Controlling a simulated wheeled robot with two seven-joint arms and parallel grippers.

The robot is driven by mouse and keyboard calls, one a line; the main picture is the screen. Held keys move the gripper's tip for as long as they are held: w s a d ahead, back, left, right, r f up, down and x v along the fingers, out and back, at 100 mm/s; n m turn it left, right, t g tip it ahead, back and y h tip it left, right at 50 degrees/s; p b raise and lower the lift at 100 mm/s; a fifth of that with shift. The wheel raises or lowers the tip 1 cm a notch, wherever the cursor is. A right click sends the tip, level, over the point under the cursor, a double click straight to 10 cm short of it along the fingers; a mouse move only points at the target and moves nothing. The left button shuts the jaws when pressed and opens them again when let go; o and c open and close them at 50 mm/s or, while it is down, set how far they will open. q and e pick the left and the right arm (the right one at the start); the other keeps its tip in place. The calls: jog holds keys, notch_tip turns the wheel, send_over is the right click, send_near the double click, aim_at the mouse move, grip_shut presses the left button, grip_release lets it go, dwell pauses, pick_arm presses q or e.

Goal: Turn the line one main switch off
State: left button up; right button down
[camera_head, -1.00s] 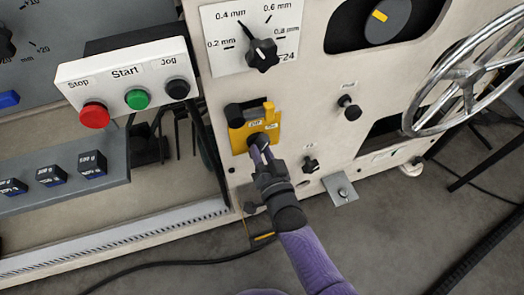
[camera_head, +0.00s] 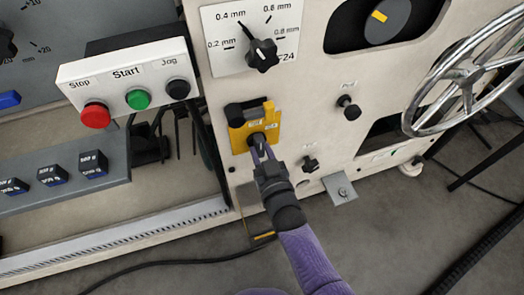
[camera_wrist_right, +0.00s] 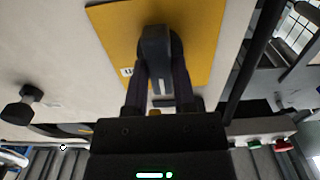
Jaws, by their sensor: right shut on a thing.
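The main switch is a dark knob (camera_head: 257,138) on a yellow plate (camera_head: 239,144) on the cream machine panel. My right gripper (camera_head: 262,155) comes up from below and is shut on this knob. In the right wrist view the two dark fingers (camera_wrist_right: 160,85) stand on either side of the grey-black knob (camera_wrist_right: 156,45), in front of the yellow plate (camera_wrist_right: 203,30). A white mark shows on the knob's lower part there. The small labels on the plate are too blurred to read. My left gripper is not in view.
A box with red Stop (camera_head: 96,115), green Start (camera_head: 138,99) and black Jog buttons stands at the upper left. A thickness dial (camera_head: 262,55) sits above the switch. Black knobs (camera_head: 349,107) and a metal handwheel (camera_head: 466,80) lie to the right. The floor below is mostly clear.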

jog(key=shift+f, duration=0.1)
jog(key=shift+c, duration=2.2)
grip_release()
jog(key=shift+s, duration=0.15)
jog(key=p+v, duration=0.4)
jog(key=v, duration=0.5)
jog(key=shift+s+d, duration=0.15)
jog(key=shift+s, duration=0.15)
